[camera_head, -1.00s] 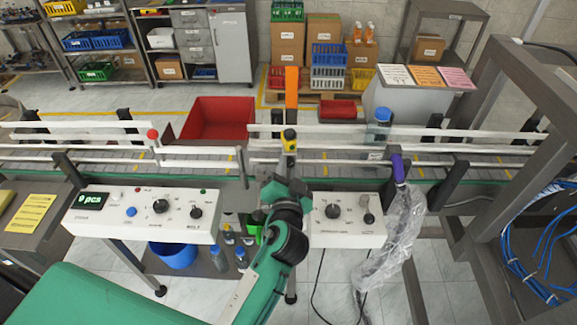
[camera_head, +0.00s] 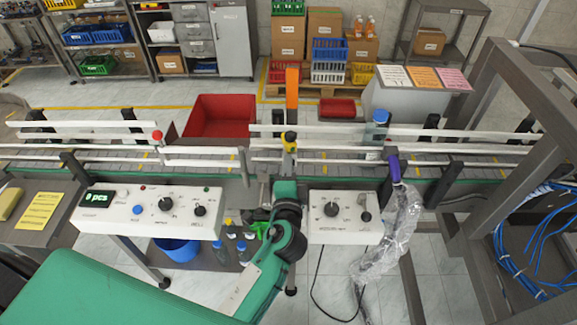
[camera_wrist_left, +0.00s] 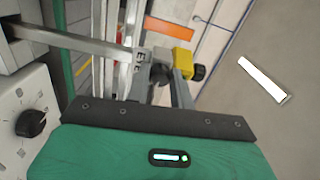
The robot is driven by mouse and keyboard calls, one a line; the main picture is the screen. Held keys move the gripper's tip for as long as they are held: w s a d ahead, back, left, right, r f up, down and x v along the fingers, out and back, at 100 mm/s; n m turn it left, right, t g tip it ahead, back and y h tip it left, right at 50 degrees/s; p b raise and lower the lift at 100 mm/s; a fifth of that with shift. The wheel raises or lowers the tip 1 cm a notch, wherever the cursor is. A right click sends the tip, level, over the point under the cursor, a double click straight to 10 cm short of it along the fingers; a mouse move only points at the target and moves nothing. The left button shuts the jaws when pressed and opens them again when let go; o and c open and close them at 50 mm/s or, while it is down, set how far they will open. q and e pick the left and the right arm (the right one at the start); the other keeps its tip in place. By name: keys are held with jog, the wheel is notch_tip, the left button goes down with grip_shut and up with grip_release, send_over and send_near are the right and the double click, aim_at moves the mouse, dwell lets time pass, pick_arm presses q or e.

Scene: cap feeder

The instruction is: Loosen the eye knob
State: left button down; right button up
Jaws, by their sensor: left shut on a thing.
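The photo-eye, a yellow block (camera_head: 289,140) on a post below an orange upright plate (camera_head: 292,88), stands at the near conveyor rail. In the left wrist view the yellow block (camera_wrist_left: 183,62) has a black knob (camera_wrist_left: 198,72) at its side, and a dark round knob (camera_wrist_left: 161,73) sits left of it. My left gripper (camera_wrist_left: 160,88) is shut, with its two grey fingers on either side of that dark knob. In the head view my green left wrist (camera_head: 285,195) hides the fingertips and the lower post. My right gripper is not in view.
The conveyor (camera_head: 330,160) runs across with white guard rails; a blue-capped bottle (camera_head: 377,125) stands on it. Control boxes flank my wrist, left (camera_head: 150,212) and right (camera_head: 345,215). A plastic-wrapped purple-topped part (camera_head: 397,165) hangs at right. A red bin (camera_head: 222,115) stands behind.

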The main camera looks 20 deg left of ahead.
pick_arm(q)
jog(key=shift+m, duration=0.4)
jog(key=c, duration=1.2)
grip_release()
jog(key=b+v, duration=0.6)
jog(key=v, duration=0.7)
jog(key=shift+s, duration=0.35)
jog(key=shift+d, duration=0.1)
